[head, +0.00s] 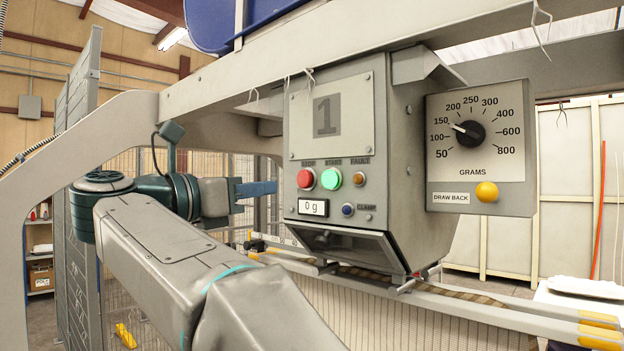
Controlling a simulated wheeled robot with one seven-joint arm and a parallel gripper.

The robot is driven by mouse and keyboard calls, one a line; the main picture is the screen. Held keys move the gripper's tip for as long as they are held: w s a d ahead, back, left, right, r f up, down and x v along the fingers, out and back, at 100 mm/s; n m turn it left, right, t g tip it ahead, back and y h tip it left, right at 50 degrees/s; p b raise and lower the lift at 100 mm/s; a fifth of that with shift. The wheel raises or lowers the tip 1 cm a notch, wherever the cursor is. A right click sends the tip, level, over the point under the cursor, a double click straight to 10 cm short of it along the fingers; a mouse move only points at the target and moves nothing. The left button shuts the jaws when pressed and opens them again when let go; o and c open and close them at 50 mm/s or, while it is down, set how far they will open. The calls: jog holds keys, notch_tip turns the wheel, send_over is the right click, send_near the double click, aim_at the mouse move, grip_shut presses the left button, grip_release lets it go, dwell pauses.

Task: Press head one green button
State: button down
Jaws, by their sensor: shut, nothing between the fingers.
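The head one panel (327,115) is a grey box marked with a large 1. Its green button (331,179) sits under the word START, between the red STOP button (306,179) and the amber FAULT light (359,179). The green button looks bright and is not covered. My gripper (272,188) is to the left of the panel, with its blue fingers shut, empty and pointing right. In the picture its tips end a little short of the red button; the exact depth gap is hard to tell.
A GRAMS dial (471,133) and a yellow DRAW BACK button (487,192) are on the right. A mesh fence (85,170) stands left.

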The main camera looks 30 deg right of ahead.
aim_at(327, 179)
jog(key=p+x, duration=0.3)
jog(key=x, duration=0.7)
jog(key=shift+r, duration=0.15)
jog(key=shift+w+d+p, duration=0.15)
jog(key=shift+d+p, duration=0.15)
jog(key=shift+d, duration=0.4)
jog(key=shift+w+d+f+b, duration=0.2)
jog(key=shift+d+b, duration=0.3)
jog(key=shift+b, duration=0.2)
jog(key=shift+s+d+r, duration=0.1)
jog(key=shift+d+r, duration=0.05)
jog(key=shift+r, duration=0.15)
jog(key=shift+a+f+b, duration=0.3)
jog(key=shift+a+b, duration=0.25)
jog(key=shift+a, duration=0.15)
jog(key=r+b+v, duration=0.1)
jog(key=b+v, duration=0.2)
jog(key=v, duration=1)
jog(key=shift+f, duration=0.35)
